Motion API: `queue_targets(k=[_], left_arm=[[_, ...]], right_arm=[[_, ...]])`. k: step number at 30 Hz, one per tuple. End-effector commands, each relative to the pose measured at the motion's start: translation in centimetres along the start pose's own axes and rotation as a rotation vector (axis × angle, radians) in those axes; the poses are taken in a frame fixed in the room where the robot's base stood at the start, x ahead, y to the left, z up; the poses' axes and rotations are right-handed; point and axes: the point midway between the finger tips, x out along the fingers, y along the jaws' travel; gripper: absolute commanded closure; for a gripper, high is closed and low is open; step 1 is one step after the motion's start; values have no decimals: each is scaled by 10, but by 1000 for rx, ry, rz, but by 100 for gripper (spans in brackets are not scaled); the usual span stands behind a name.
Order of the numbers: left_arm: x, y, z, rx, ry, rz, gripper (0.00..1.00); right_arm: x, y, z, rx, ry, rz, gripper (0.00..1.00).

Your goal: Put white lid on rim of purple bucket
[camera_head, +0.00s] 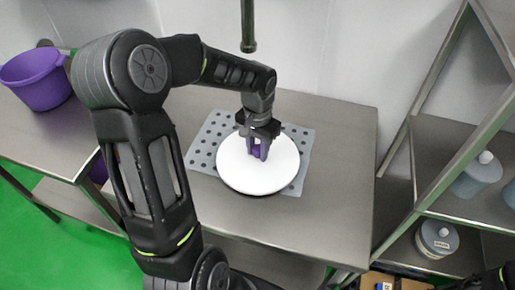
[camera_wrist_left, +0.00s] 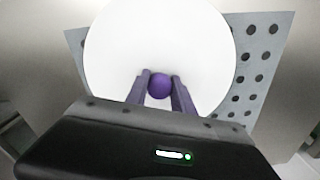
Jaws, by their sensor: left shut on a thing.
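The round white lid (camera_head: 240,178) with a purple knob is over the grey perforated mat (camera_head: 301,180) on the metal table. My left gripper (camera_head: 258,152) comes down from above and is shut on the lid's knob. The left wrist view shows the purple knob (camera_wrist_left: 160,86) between the two fingers, with the white disc (camera_wrist_left: 160,40) around it. I cannot tell whether the lid touches the mat or hangs slightly above it. A purple bucket (camera_head: 38,82) stands upright at the far left, apart from the lid.
A metal shelf rack at the right holds lidded grey containers (camera_head: 436,238). The tabletop (camera_head: 345,140) right of the mat is clear. Another purple thing (camera_head: 98,170) shows partly behind my left arm.

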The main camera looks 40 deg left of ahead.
Motion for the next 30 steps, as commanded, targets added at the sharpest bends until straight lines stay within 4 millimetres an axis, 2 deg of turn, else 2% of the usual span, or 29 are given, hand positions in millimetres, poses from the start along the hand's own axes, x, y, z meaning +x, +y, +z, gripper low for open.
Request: queue_targets(k=[3, 4, 11, 23, 26, 30], left_arm=[[4, 0, 0, 0, 0, 0, 100], [3, 0, 0, 0, 0, 0, 68], [2, 0, 0, 0, 0, 0, 50], [-4, 0, 0, -1, 2, -1, 49], [-15, -1, -1, -1, 4, -2, 49], [-40, 0, -2, 0, 6, -2, 49]], right_arm=[[4, 1, 0, -1, 1, -1, 67], [2, 1, 0, -1, 1, -1, 67], [2, 0, 0, -1, 1, -1, 67], [0, 0, 0, 0, 0, 0, 67], [1, 0, 0, 0, 0, -1, 67], [4, 1, 0, -1, 1, -1, 67]])
